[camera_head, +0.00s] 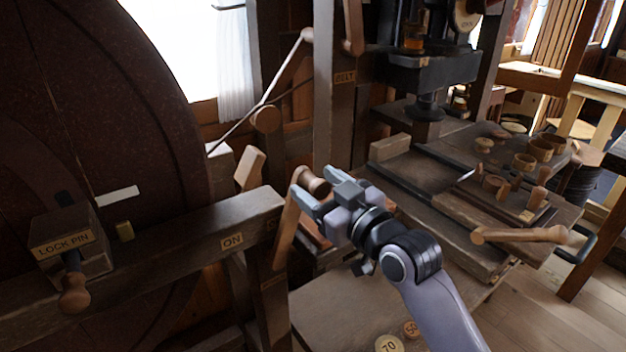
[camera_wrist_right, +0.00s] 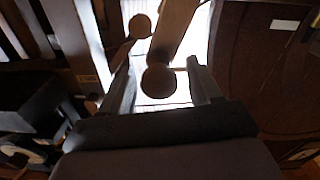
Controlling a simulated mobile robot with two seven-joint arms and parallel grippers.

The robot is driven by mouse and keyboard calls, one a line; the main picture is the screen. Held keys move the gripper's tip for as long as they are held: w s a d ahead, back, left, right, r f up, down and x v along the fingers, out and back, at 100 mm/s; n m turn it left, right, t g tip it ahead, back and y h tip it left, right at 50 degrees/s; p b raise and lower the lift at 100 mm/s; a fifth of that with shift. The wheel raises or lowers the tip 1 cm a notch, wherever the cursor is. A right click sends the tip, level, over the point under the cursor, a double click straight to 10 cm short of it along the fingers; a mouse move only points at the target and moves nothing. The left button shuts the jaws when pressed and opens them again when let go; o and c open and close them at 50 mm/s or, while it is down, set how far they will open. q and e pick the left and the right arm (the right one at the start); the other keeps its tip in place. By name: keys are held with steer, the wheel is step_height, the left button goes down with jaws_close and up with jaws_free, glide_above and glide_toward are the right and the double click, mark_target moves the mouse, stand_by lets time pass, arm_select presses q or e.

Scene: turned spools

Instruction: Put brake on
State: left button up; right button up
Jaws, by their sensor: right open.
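A wooden lever (camera_head: 286,232) stands tilted at the end of a dark beam (camera_head: 165,258), with a round turned knob (camera_head: 314,181) at its top. An "ON" label (camera_head: 232,241) is on the beam left of the lever. My right gripper (camera_head: 310,190) is open at the knob, with its fingers pointing left. In the right wrist view the knob (camera_wrist_right: 158,80) shows between the two open fingers (camera_wrist_right: 161,82), with a gap on each side. Whether the fingers fully straddle it in depth is unclear. My left gripper is not in view.
A large dark wheel (camera_head: 90,120) fills the left side. A "LOCK PIN" block (camera_head: 68,246) with a handle sits on the beam. A "BELT" post (camera_head: 335,120) and a rod lever (camera_head: 285,75) stand behind. A bench (camera_head: 440,235) with wooden pieces lies right.

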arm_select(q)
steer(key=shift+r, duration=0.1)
arm_select(e)
steer(key=shift+x, duration=0.95)
jaws_close()
